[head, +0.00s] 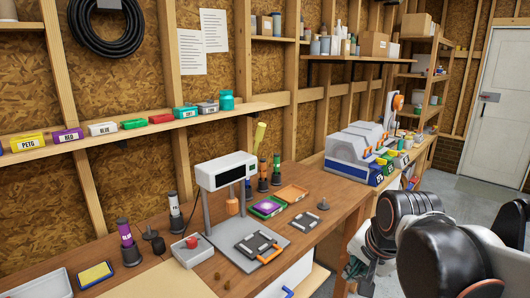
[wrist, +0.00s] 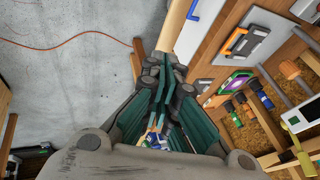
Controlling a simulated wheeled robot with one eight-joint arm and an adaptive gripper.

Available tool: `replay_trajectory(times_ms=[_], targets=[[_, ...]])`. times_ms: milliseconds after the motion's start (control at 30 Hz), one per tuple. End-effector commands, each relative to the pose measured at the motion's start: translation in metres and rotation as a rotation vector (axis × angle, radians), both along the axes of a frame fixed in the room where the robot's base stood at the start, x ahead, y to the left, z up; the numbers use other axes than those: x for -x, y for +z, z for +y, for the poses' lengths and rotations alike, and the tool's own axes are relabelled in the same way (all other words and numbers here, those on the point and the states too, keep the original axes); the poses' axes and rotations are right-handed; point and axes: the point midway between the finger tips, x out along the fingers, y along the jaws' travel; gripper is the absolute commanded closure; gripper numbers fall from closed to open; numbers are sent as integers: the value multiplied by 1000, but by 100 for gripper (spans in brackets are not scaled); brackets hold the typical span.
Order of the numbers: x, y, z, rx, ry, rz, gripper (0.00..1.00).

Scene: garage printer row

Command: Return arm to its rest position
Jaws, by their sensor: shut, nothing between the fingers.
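My gripper (wrist: 164,88) shows in the wrist view with its dark green fingers together and nothing between them. It points down past the front edge of the wooden workbench (head: 325,220), over the grey floor side. In the head view my arm fills the lower right, raised and folded in front of the bench's right end. The fingers are not clearly visible there. My gripper touches nothing that I can make out.
A white machine (head: 225,172) with a grey base and an orange-handled plate (head: 262,247) stands on the bench. Spools and trays sit around it. A blue-grey printer row (head: 360,150) is farther back. A cable (wrist: 70,45) lies on the open floor. A white door (head: 497,105) is at the right.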

Motion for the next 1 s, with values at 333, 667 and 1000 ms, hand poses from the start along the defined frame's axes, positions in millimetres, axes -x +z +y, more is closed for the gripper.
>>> replay_trajectory(times_ms=[333, 667, 1000], targets=[[81, -1, -3, 287, 433, -111, 100], [110, -10, -5, 434, 629, -152, 100], [110, -10, -5, 435, 632, -153, 100]])
